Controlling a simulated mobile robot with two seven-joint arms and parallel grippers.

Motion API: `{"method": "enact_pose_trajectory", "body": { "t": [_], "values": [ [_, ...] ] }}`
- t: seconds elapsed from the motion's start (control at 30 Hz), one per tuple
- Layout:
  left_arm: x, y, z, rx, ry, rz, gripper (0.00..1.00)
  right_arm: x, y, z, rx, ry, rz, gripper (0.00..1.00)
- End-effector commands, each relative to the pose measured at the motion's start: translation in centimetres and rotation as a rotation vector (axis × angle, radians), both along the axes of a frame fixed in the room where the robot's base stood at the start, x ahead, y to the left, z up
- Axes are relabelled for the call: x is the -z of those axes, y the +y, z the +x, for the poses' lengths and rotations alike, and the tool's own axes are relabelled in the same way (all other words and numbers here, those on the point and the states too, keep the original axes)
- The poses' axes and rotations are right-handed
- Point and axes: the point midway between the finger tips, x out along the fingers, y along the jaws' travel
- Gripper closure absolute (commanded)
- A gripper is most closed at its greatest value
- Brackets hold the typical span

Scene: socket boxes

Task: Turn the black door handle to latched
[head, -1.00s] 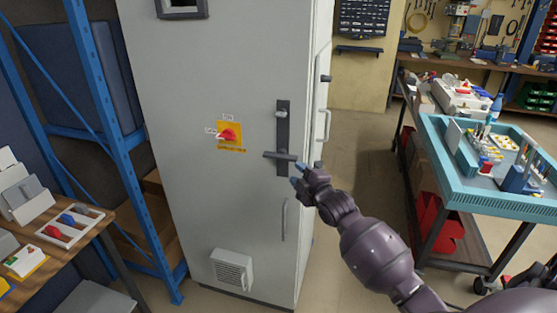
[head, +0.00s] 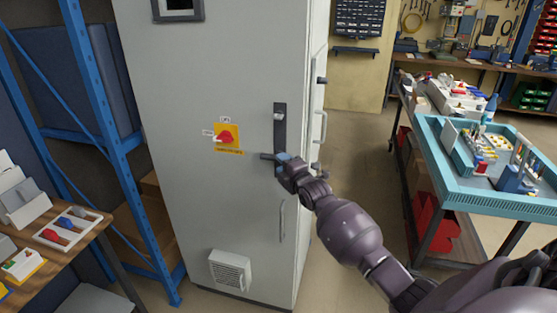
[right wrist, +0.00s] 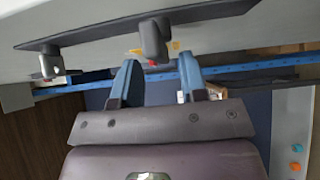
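The black door handle (head: 267,156) sticks out to the left, roughly level, from the lower part of a dark upright backplate (head: 280,120) on the grey cabinet door. My right gripper (head: 284,158) is at the handle and hides its right part. In the right wrist view the handle (right wrist: 154,40) stands out from the backplate (right wrist: 95,36), just beyond the gap between my blue fingertips (right wrist: 160,72). The fingers are apart, with nothing visibly clamped between them. I cannot tell whether either finger touches the handle. My left gripper is not in view.
The grey cabinet (head: 185,110) has a red switch on a yellow plate (head: 227,138) left of the handle and a vent (head: 230,271) low down. A blue shelf frame (head: 105,110) stands left. A teal-topped cart (head: 480,190) stands right, with floor between it and the cabinet.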

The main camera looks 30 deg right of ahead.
Motion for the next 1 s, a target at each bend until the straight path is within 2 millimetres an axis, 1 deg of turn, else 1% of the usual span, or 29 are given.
{"method": "enact_pose_trajectory", "body": {
  "t": [0.03, 0.1, 0.3, 0.67, 0.7, 0.77, 0.93, 1.0],
  "values": [
    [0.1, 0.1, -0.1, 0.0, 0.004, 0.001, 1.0, -0.1, 0.0, 0.7, 0.0, 0.0, 0.001, 0.61],
    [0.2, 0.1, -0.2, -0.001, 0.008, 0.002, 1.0, 0.0, -0.1, 1.5, 0.0, 0.001, -0.001, 0.61],
    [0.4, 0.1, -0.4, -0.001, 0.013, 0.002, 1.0, 0.0, -0.2, 2.8, 0.0, 0.001, 0.0, 0.61],
    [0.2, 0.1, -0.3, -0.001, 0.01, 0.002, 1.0, 0.0, -0.3, 3.1, 0.0, 0.001, -0.001, 0.61],
    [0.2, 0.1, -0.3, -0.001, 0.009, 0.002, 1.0, 0.0, -0.3, 3.1, 0.0, 0.001, -0.001, 0.64],
    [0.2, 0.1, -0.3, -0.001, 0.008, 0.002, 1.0, 0.0, -0.3, 3.1, 0.0, 0.0, 0.0, 0.73],
    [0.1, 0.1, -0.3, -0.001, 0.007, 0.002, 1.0, 0.0, -0.3, 3.1, 0.0, 0.001, 0.0, 0.99],
    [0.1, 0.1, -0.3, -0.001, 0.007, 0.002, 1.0, 0.0, -0.3, 3.1, 0.0, 0.001, 0.0, 1.0]
  ]
}}
